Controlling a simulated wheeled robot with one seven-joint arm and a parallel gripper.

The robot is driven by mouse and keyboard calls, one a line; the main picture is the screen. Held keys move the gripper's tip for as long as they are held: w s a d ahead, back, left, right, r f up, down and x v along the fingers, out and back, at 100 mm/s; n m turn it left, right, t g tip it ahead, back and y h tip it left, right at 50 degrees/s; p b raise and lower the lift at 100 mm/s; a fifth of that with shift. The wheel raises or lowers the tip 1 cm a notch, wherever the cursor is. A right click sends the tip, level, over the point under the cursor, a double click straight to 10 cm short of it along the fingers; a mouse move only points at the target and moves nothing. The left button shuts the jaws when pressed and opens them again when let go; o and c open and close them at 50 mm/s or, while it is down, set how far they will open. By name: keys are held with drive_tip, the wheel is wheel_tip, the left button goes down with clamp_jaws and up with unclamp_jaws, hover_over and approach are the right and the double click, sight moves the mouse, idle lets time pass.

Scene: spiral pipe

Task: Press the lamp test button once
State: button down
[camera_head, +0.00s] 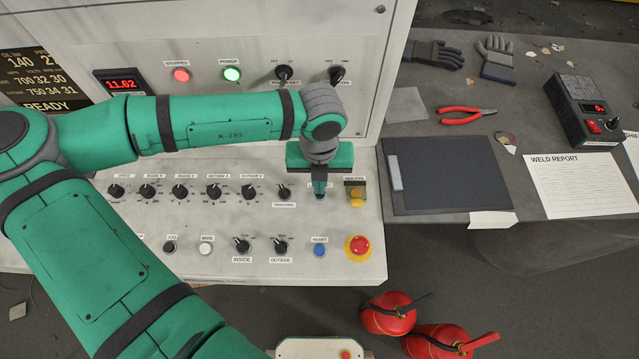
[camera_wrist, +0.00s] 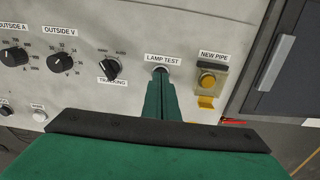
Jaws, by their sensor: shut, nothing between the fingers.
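The lamp test button sits under its "LAMP TEST" label (camera_wrist: 163,59) on the pale sloped control panel (camera_head: 290,262). In the wrist view only a dark edge of the button (camera_wrist: 161,69) shows; my fingertips cover the rest. My gripper (camera_head: 320,192) points down at the button. In the wrist view its green fingers (camera_wrist: 161,82) are closed together with nothing between them and end right at the button. I cannot tell whether the tips touch it. In the head view my gripper hides the button.
Right of the label is the yellow new pipe button (camera_wrist: 207,80) in its guard. The tracking knob (camera_wrist: 110,69) is on the left. Below are a blue reset button (camera_head: 319,250) and a red emergency stop (camera_head: 358,246). A workbench with a dark clipboard (camera_head: 440,175) adjoins on the right.

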drive_tip(key=shift+f, duration=0.55)
